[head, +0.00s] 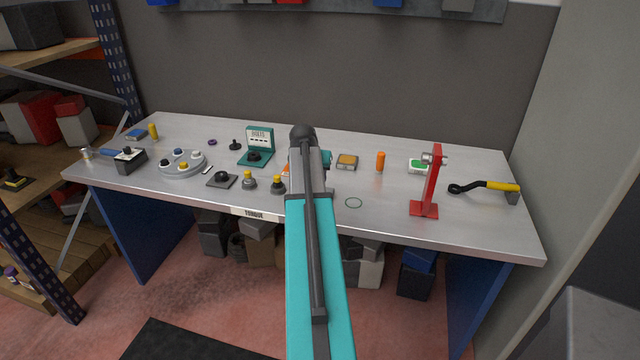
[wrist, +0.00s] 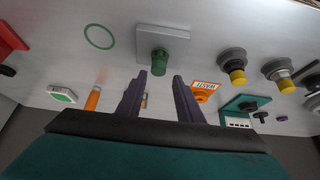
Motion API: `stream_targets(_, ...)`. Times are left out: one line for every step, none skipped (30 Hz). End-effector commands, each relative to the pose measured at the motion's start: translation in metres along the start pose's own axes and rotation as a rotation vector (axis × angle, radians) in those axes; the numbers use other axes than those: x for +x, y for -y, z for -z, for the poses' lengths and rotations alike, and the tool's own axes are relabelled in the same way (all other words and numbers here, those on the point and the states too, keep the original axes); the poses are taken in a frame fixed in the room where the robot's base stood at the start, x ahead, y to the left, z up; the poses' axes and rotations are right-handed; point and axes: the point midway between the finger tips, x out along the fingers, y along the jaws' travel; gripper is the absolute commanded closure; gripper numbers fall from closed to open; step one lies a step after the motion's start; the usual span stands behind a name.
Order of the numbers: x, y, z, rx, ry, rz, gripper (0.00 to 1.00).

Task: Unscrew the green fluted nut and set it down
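The green fluted nut (wrist: 158,63) shows in the wrist view, seated at a grey square plate (wrist: 165,38) on the bench. My gripper (wrist: 160,77) is open, with its two dark fingers apart and empty. The fingertips point towards the nut, one to each side of its line. I cannot tell whether they touch it. In the head view my arm hides the nut and my gripper. A thin green ring outline (head: 353,202) is marked on the bench to the right of my arm, and it also shows in the wrist view (wrist: 99,37).
A red stand (head: 430,185), an orange cylinder (head: 380,162) and a green-topped box (head: 418,166) stand to the right. An orange WAIT-labelled object (wrist: 203,91) is near the nut. The ring outline is empty.

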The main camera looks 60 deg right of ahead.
Motion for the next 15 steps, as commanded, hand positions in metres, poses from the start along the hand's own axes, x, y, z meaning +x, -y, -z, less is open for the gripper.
stream_targets(-0.004,0.0,0.0,0.0,0.0,0.0,0.67)
stream_targets(-0.006,0.0,0.0,0.0,0.0,0.0,0.67)
stream_targets(-0.008,0.0,0.0,0.0,-0.001,0.0,0.67)
stream_targets(-0.01,0.0,0.0,0.0,-0.001,0.0,0.67)
stream_targets(-0.011,0.0,0.001,0.0,-0.001,0.0,0.67)
stream_targets(-0.013,0.0,0.001,0.0,-0.001,0.0,0.67)
stream_targets(-0.014,0.0,0.001,0.0,-0.001,0.0,0.67)
stream_targets(-0.015,0.0,0.001,0.0,-0.001,0.0,0.67)
stream_targets(-0.015,0.0,0.001,0.0,-0.001,0.0,0.67)
stream_targets(-0.016,0.0,0.0,0.0,-0.001,0.0,0.67)
stream_targets(-0.016,0.0,0.0,0.0,-0.001,0.0,0.67)
stream_targets(-0.016,0.0,0.0,0.0,-0.001,0.0,0.67)
stream_targets(-0.015,0.0,0.0,0.0,-0.001,0.0,0.67)
stream_targets(-0.015,0.0,0.0,0.0,-0.001,0.0,0.67)
stream_targets(-0.015,0.0,0.0,0.0,-0.001,0.0,0.67)
